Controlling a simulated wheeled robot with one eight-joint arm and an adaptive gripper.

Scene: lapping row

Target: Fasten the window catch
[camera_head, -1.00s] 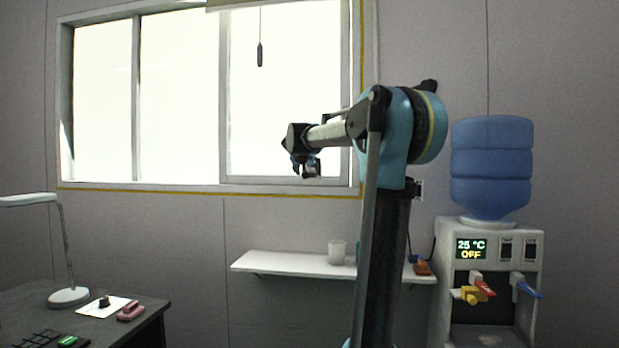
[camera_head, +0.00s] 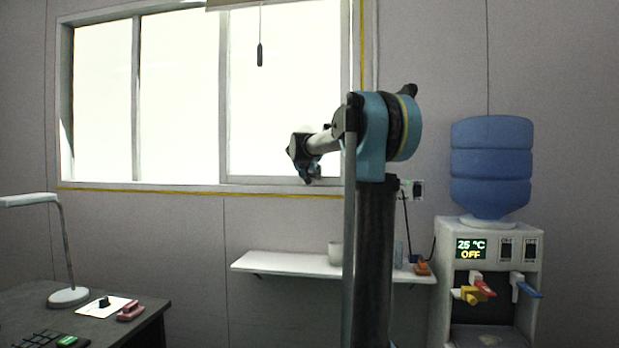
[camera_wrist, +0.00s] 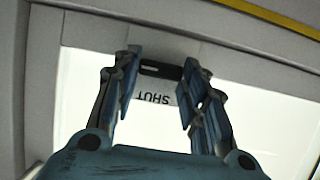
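The window (camera_head: 222,120) fills the upper left of the head view, with a pale frame and bright panes. In the wrist view a small dark bar (camera_wrist: 160,71), which looks like the catch, lies against the pale window frame (camera_wrist: 210,58). A label reading "SHUT" (camera_wrist: 155,99) shows upside down beside it. My gripper (camera_wrist: 162,72) is open, its two fingers on either side of the dark bar. Whether they touch it I cannot tell. In the head view my gripper (camera_head: 311,176) is by the lower right of the window, and the catch cannot be made out.
A white shelf (camera_head: 285,264) with a cup (camera_head: 335,253) is below the window. A water dispenser (camera_head: 490,255) stands at the right. A dark desk (camera_head: 150,318) with a lamp (camera_head: 68,297) is at the lower left. A cord pull (camera_head: 260,55) hangs before the window.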

